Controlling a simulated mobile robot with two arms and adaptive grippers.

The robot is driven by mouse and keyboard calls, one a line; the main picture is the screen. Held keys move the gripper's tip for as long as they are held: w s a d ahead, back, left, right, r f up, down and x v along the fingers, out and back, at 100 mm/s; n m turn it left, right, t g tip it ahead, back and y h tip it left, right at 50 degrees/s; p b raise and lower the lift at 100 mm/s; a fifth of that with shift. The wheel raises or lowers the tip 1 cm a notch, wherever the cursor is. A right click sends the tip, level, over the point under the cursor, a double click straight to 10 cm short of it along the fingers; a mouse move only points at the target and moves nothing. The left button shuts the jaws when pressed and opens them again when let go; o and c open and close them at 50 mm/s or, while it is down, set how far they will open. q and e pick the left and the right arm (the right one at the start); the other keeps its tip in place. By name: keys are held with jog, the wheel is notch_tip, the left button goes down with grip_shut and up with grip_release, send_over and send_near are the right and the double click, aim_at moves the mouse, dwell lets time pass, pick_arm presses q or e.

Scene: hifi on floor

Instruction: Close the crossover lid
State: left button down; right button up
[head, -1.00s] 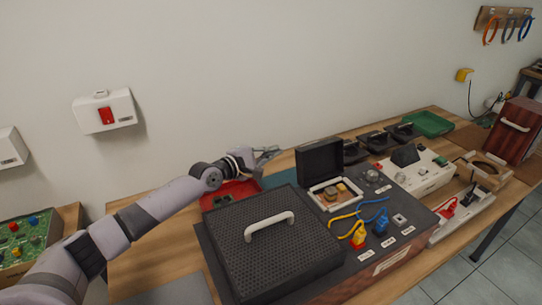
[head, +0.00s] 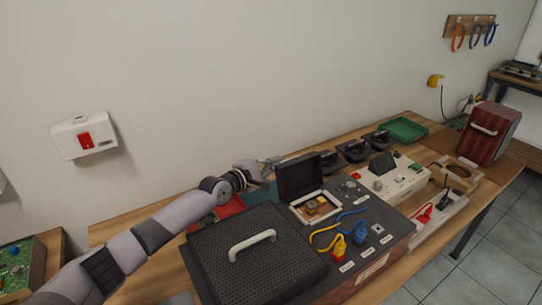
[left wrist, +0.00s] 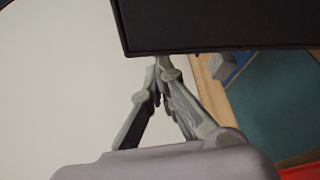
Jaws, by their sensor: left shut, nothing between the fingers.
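The crossover lid (head: 299,175) is a small black panel. It stands open and upright at the back of the crossover compartment (head: 316,207), whose white-rimmed opening shows parts inside. My left gripper (head: 269,162) is shut and empty, just behind and left of the lid's upper left corner. In the left wrist view a dark panel, apparently the lid (left wrist: 220,25), fills the top, and the shut fingertips of the left gripper (left wrist: 160,66) lie close to its lower edge. I cannot tell whether they touch. My right gripper is not in view.
A large black perforated cover with a white handle (head: 252,245) lies left of the compartment. Yellow and blue cables (head: 340,240) are plugged in front. A red tray (head: 228,206) lies under my left arm. Black devices (head: 350,150) and a green tray (head: 405,130) stand farther right.

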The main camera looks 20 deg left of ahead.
aim_at(287, 163)
pick_arm(q)
jog(key=shift+s, duration=0.1)
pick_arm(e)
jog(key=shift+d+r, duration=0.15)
pick_arm(q)
jog(key=s+d+r+m+p, duration=0.1)
jog(key=m, duration=0.1)
jog(key=s+d+r+m+t+p, duration=0.1)
jog(key=d+r+m, duration=0.1)
jog(key=s+d+r+m+t+p, duration=0.1)
jog(key=s+d+r+m, duration=0.1)
jog(key=shift+d+r+m, duration=0.15)
jog(key=shift+m, duration=0.15)
jog(key=shift+s+d+r+p, duration=0.25)
jog(key=shift+s+d+p, duration=0.75)
jog(key=shift+d+p, duration=0.2)
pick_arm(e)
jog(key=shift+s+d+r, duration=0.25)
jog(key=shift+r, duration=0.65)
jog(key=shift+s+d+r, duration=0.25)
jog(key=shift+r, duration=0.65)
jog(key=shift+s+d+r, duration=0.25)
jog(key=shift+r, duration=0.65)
